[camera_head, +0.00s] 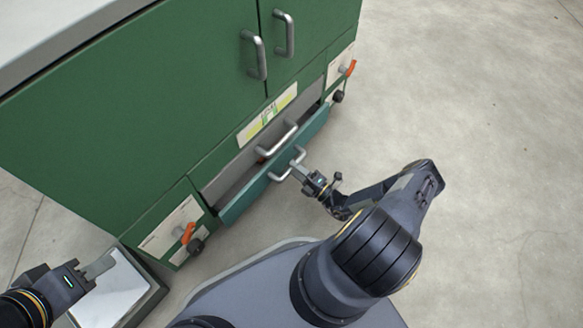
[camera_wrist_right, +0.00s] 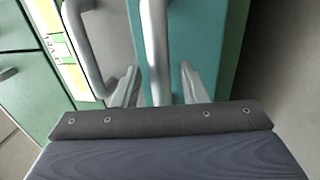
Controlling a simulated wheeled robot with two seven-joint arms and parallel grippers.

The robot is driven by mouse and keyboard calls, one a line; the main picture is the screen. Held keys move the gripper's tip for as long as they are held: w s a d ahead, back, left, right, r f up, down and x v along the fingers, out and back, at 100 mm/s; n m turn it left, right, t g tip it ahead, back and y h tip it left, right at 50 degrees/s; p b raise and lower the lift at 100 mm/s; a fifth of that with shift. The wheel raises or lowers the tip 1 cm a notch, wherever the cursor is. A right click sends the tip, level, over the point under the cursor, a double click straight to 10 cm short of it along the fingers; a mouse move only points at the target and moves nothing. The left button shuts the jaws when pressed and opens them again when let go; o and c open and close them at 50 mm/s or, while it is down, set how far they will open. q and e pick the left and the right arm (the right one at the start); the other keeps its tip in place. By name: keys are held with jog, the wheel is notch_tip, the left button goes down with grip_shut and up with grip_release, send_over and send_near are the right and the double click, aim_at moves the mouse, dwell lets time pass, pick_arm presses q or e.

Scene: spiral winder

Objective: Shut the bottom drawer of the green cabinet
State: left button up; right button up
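The green cabinet (camera_head: 130,110) fills the upper left of the head view. Its bottom drawer (camera_head: 239,196) has a teal front and stands partly pulled out, with a gap behind the front. A silver handle (camera_head: 286,164) is on that front; it also shows in the right wrist view (camera_wrist_right: 155,45). My right gripper (camera_head: 299,171) is at this handle. In the wrist view its fingers (camera_wrist_right: 158,88) are apart, with the handle bar between them; contact cannot be told. My left gripper (camera_head: 100,266) is at the lower left, away from the drawer; its finger gap is not clear.
Another silver handle (camera_head: 277,138) sits just above the drawer front. Orange-handled fittings (camera_head: 188,233) flank the drawer. A grey box with a white top (camera_head: 112,292) lies below my left gripper. The concrete floor (camera_head: 470,110) to the right is clear.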

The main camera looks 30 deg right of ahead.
jog(key=shift+w+a+r, duration=0.15)
jog(key=shift+w+a, duration=0.1)
jog(key=shift+w, duration=0.4)
grip_shut()
